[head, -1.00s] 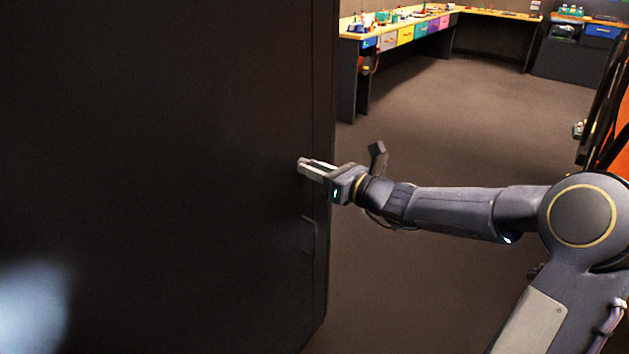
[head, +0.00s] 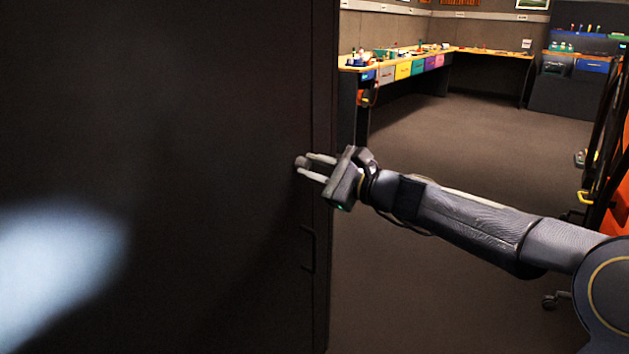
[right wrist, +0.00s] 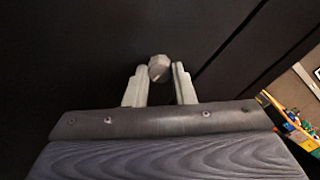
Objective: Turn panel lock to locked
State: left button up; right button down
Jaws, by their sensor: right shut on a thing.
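The dark panel (head: 150,130) fills the left of the head view. The panel lock is a small grey faceted knob (head: 301,162) near the panel's right edge; in the right wrist view the knob (right wrist: 159,69) shows a slanted line on its face. My right gripper (head: 306,166) comes from the right, shut on the knob, with one finger on each side. In the right wrist view its fingers (right wrist: 161,72) flank the knob, the left one close against it. I cannot read the lock's state. My left gripper is out of view.
A thin dark handle (head: 308,248) sits on the panel below the lock. Open carpet (head: 450,140) lies to the right. A workbench (head: 400,60) with coloured drawers stands at the back. An orange and black object (head: 612,190) stands at the far right.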

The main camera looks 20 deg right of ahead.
jog(key=shift+n+b, duration=0.55)
jog(key=shift+n, duration=0.15)
jog(key=c, duration=1.2)
grip_release()
jog(key=v, duration=0.8)
jog(key=shift+p, duration=0.45)
